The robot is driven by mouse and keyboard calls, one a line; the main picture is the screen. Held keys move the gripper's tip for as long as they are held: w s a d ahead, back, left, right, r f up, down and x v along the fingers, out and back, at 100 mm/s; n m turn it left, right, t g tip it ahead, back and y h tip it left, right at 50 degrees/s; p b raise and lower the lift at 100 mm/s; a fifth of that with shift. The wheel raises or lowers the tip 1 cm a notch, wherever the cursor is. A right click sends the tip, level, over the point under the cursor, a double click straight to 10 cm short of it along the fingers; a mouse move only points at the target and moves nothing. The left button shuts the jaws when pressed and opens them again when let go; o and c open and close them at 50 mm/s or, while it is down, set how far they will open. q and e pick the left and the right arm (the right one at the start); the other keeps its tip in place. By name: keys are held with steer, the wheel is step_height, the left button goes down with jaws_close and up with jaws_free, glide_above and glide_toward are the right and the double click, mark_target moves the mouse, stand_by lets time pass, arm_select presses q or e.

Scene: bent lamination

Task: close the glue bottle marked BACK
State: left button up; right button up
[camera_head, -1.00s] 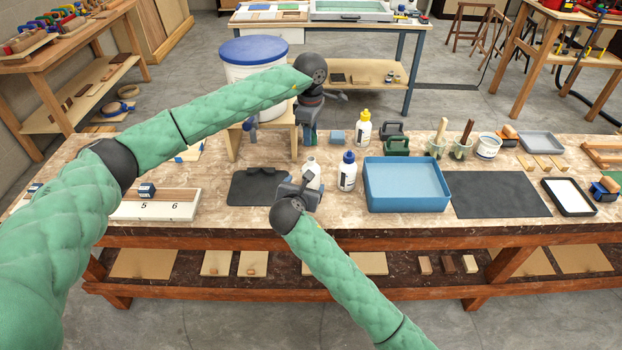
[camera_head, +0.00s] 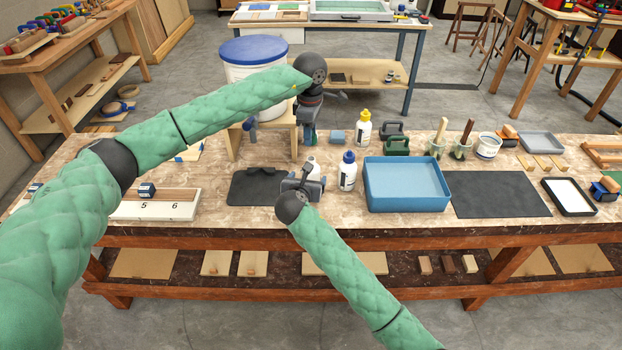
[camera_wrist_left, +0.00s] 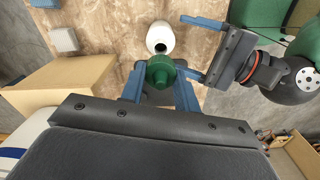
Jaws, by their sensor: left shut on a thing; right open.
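An open white bottle (camera_wrist_left: 161,36) stands upright on the bench in the left wrist view, its dark mouth facing up. In the head view its top (camera_head: 314,166) shows behind my right gripper; its label is hidden. My left gripper (camera_head: 309,137) is shut on a green cap (camera_wrist_left: 160,72), which appears just below the bottle mouth in the left wrist view, apart from it. My right gripper (camera_head: 306,178) is open beside the bottle; in the left wrist view its two fingers (camera_wrist_left: 196,49) point toward the bottle from the right.
A white bottle with a blue cap (camera_head: 347,174) stands close right of my right gripper, beside a blue tray (camera_head: 407,208). A yellow-capped bottle (camera_head: 363,128) stands farther back. A dark mat (camera_head: 258,187) lies to the left. A wooden stand (camera_head: 234,143) is near my left gripper.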

mark_target(310, 158)
steer(key=x, duration=0.7)
steer(key=shift+w+f, duration=0.15)
steer(key=shift+w, duration=0.05)
steer(key=c, duration=1.5)
arm_select(q)
steer(key=shift+f, duration=2.45)
steer(key=shift+f, duration=0.1)
steer(key=shift+f, duration=0.85)
steer(key=shift+f, duration=0.5)
